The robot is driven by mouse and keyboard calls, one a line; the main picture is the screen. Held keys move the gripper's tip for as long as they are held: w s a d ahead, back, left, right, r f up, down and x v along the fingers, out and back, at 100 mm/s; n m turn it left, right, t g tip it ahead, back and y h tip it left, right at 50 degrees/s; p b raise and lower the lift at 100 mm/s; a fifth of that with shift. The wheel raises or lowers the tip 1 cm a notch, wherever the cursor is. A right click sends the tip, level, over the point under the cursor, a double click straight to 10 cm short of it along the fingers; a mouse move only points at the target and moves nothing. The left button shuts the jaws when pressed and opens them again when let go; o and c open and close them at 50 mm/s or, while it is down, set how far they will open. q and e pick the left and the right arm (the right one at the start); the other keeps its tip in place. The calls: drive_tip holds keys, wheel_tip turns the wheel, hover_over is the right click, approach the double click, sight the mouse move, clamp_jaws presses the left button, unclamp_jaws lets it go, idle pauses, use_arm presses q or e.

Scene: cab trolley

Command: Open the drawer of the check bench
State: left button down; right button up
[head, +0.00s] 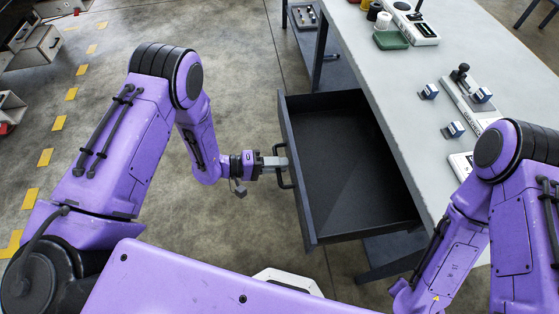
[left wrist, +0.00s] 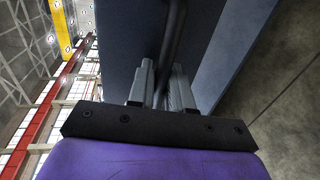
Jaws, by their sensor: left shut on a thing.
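The check bench (head: 440,118) has a pale grey top and stands at the right in the head view. Its dark drawer (head: 345,165) is pulled well out to the left and looks empty inside. A black bar handle (head: 284,170) is on the drawer front. My left gripper (head: 279,164) is shut on the handle. In the left wrist view the fingers (left wrist: 160,85) close around the dark handle (left wrist: 173,40) close to the drawer front (left wrist: 125,45). My right arm (head: 450,240) is low at the right in the head view; its gripper is not visible.
On the bench top are small blue-and-white blocks (head: 428,91), a grey fixture (head: 465,90), a green item (head: 390,40) and a white device (head: 412,22). A lower shelf (head: 335,75) is under the bench. The floor (head: 240,90) left of the drawer is clear.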

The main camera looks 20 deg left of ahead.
use_arm(q)
drive_tip(key=shift+s+a, duration=0.2)
drive_tip(key=shift+a, duration=0.15)
drive_tip(key=c, duration=1.2)
unclamp_jaws()
drive_tip(key=b+v, duration=0.1)
drive_tip(key=v, duration=0.9)
drive_tip(key=shift+a+r+b, duration=0.1)
drive_tip(key=shift+a+b, duration=0.1)
drive_tip(key=shift+b, duration=0.15)
